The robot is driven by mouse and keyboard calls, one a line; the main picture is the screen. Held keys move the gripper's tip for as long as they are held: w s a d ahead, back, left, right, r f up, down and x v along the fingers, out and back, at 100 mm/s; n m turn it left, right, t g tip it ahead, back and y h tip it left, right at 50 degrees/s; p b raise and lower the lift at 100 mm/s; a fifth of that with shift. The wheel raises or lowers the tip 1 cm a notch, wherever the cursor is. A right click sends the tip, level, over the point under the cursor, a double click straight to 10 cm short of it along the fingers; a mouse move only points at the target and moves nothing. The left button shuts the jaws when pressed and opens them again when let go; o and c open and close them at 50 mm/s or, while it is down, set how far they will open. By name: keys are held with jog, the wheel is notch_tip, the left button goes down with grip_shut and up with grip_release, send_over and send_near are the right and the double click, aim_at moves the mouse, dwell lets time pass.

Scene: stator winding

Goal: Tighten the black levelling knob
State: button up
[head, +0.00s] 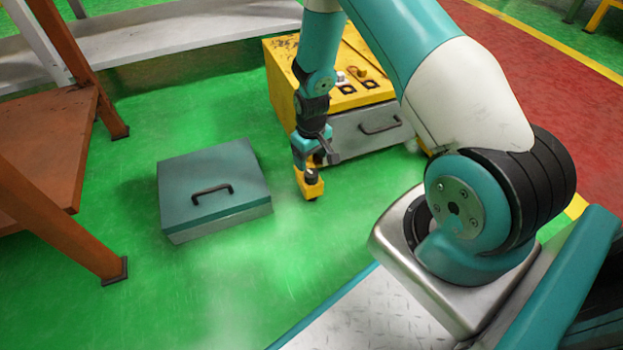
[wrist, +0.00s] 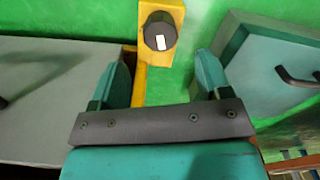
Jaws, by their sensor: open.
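The black levelling knob (wrist: 160,31) shows in the wrist view as a round dark cap with a small white mark, on a yellow bracket (wrist: 172,62). The bracket (head: 314,187) also shows in the head view, low at the front left corner of the yellow cabinet (head: 283,91); there my gripper mostly hides the knob. My gripper (wrist: 164,62) is open and empty, with one finger to each side of the knob's line. The knob lies beyond the fingertips in the wrist view, apart from both. In the head view my gripper (head: 312,160) hangs over the bracket.
A grey drawer front (head: 365,131) with a handle stands right of my gripper. A grey-teal box (head: 215,185) with a black handle lies on the green floor to the left. An orange-brown stand (head: 55,140) is at far left. The floor in front is clear.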

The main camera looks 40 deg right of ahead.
aim_at(311, 173)
notch_tip(311, 173, down, 6)
jog(key=b, duration=0.3)
jog(key=c, duration=0.9)
jog(key=shift+r+m+p, duration=0.1)
jog(key=shift+m+p, duration=0.2)
jog(key=shift+p, duration=0.35)
